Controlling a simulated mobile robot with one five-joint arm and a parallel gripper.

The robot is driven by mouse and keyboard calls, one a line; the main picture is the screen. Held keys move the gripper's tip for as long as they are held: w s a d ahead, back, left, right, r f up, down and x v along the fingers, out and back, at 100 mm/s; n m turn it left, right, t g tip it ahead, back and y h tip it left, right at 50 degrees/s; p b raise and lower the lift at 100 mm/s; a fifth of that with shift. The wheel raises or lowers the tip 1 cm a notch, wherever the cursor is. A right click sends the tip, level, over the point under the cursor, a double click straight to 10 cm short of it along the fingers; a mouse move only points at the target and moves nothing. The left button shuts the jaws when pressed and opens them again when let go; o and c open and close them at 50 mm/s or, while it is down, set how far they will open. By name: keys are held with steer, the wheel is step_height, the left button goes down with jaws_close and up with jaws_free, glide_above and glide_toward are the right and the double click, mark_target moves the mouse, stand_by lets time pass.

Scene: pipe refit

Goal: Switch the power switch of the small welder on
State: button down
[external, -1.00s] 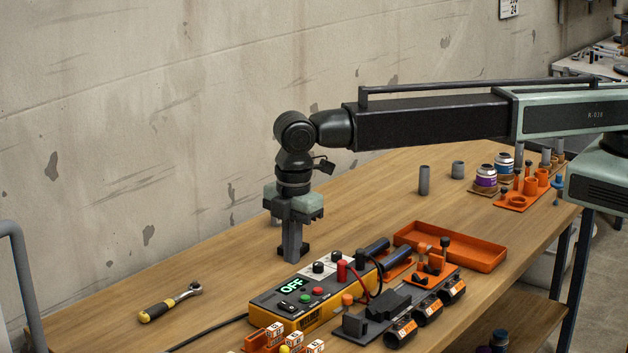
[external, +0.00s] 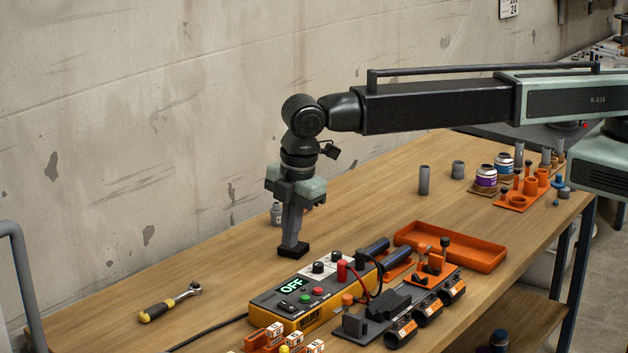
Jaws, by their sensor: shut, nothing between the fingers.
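The small welder (external: 318,318) is a yellow and dark box on the wooden bench. Its green display reads OFF. A black rocker, the power switch (external: 291,308), sits at the left of its sloped top, beside a green and a red button. Black knobs and a red terminal are further back on the top. My gripper (external: 293,251) points down with its fingers shut and empty. It is behind the welder's display end, apart from the switch. Whether the fingertips are clear of the bench is hard to tell.
A ratchet (external: 170,303) lies left of the welder. An orange tray (external: 452,247) and clamp blocks with black cylinders (external: 428,311) stand to the right. Orange holders with labelled blocks (external: 274,331) are in front. Grey pipe pieces (external: 424,181) stand behind.

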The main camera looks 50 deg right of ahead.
mark_target(283, 303)
steer(key=f+b, duration=0.4)
steer(key=w+f+b, duration=0.1)
steer(key=f+b, duration=0.8)
steer(key=f, duration=0.1)
steer(key=shift+w+b, duration=0.35)
steer(key=shift+w, duration=0.05)
steer(key=shift+r, duration=0.1)
